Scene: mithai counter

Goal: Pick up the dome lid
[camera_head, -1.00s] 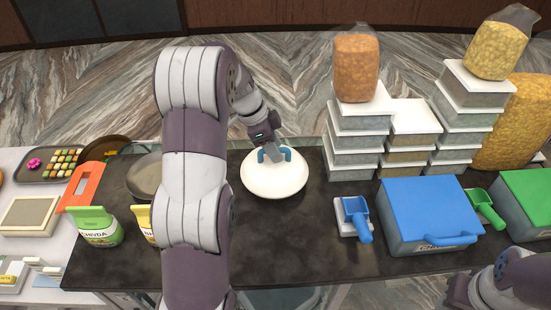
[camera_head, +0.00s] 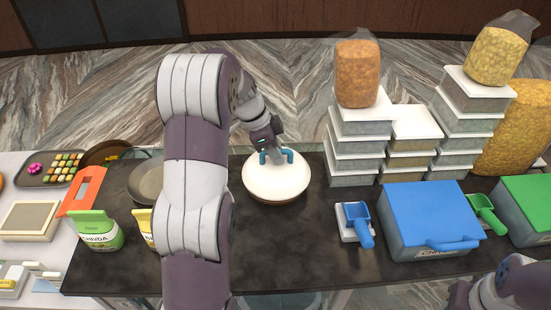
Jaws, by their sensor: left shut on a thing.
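The dome lid (camera_head: 264,186) is a white, round, shallow dome near the middle of the dark counter. My left gripper (camera_head: 276,157) comes down over its top from behind my left arm. Its blue fingers are shut on the top of the lid; the gripped part is mostly hidden between them. A brownish edge shows below the lid's front rim; I cannot tell whether it is the lid's shaded side or something under it. Of my right arm only a part shows at the bottom right; its gripper is out of view.
Stacked white-lidded boxes (camera_head: 353,163) with a bag of orange snacks (camera_head: 357,73) on top stand right of the lid. A blue scoop (camera_head: 359,220) and blue-lidded bin (camera_head: 428,210) are at front right.

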